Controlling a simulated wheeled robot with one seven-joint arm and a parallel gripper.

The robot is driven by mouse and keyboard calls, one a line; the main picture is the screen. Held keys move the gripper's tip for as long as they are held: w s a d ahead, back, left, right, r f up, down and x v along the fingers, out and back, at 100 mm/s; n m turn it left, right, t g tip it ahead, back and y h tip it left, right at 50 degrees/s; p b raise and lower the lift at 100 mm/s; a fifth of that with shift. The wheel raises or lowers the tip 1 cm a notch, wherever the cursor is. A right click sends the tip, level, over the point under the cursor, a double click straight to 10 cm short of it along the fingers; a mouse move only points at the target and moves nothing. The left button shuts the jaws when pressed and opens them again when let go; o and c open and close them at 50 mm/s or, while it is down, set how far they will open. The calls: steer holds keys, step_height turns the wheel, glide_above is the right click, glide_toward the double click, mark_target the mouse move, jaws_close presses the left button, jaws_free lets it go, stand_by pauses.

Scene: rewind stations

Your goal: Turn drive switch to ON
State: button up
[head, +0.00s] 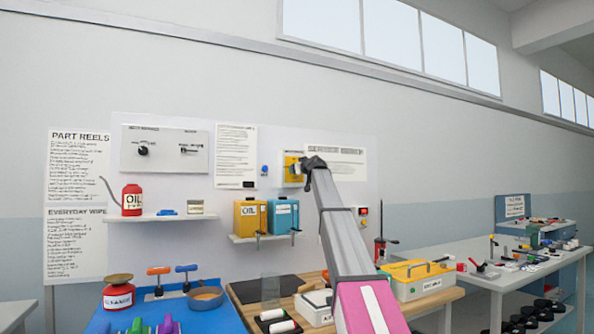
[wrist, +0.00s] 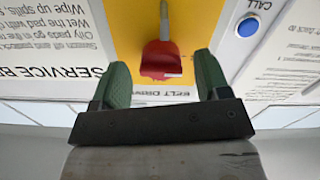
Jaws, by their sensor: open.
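The drive switch is a red handle (wrist: 161,58) on a yellow plate (wrist: 125,22) in the wrist view, with partly covered lettering that seems to read "BELT DRIVE". In the head view the yellow plate (head: 291,164) is on the wall panel, partly hidden by my arm. My gripper (wrist: 162,78) is open, its two green fingers standing left and right of the red handle with gaps on both sides. I cannot tell how deep the handle sits between them. In the head view my gripper (head: 313,163) is at the plate's right side. The ON and OFF marks are not readable.
A blue call button (wrist: 247,27) sits close by and also shows in the head view (head: 264,170). Printed sheets (head: 236,156) flank the switch. Yellow (head: 250,218) and blue (head: 283,217) oil boxes stand on a shelf below. A workbench (head: 440,298) with tools lies underneath.

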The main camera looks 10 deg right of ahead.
steer(key=shift+w+a, duration=0.25)
steer(key=shift+w, duration=0.45)
steer(key=shift+c, duration=0.3)
steer(key=c, duration=0.8)
